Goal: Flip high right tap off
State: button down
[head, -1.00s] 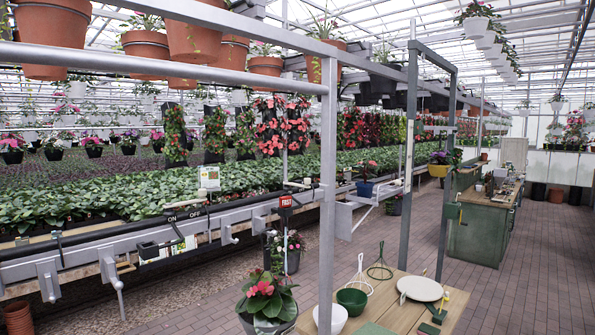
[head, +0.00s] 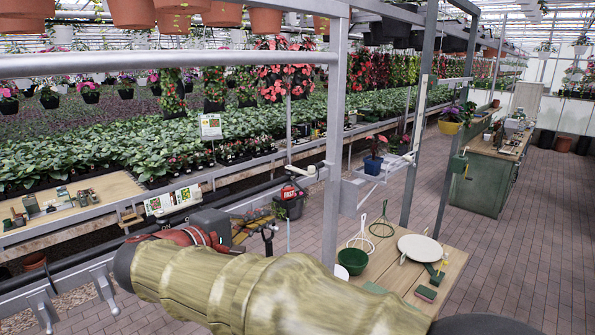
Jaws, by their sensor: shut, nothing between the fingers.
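A tap with a pale handle (head: 304,173) sits at the right end of the dark pipe, beside the grey upright post. A red FAST tag (head: 289,193) hangs just below it. I cannot tell from this view how its handle is set. My arm, in a yellow-green sleeve, crosses the lower part of the head view. Its red and grey wrist bends back to the right, and my gripper (head: 250,216) is shut and empty, left of and below the tag, apart from the tap's handle. The ON/OFF lettering on the rail is mostly hidden behind my wrist.
A grey metal frame (head: 335,130) stands close on the right of the tap. A wooden table (head: 455,268) with a white plate (head: 420,248) and a green bowl (head: 353,262) is at lower right. Flower pots hang above. The brick aisle at right is clear.

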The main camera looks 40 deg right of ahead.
aim_at(310, 173)
jog(key=shift+m+h, duration=0.7)
jog(key=shift+h, duration=0.2)
jog(key=r, duration=0.3)
jog(key=s+d+r, duration=0.1)
jog(key=r, duration=0.1)
jog(key=shift+r, duration=0.3)
jog(key=p+x, duration=0.2)
jog(key=x, duration=1.2)
jog(key=shift+p, duration=0.4)
jog(key=shift+d, duration=0.1)
jog(key=shift+s+d+n+t+b, duration=0.2)
jog(key=shift+n+t+b, duration=0.15)
jog(key=shift+b, duration=0.4)
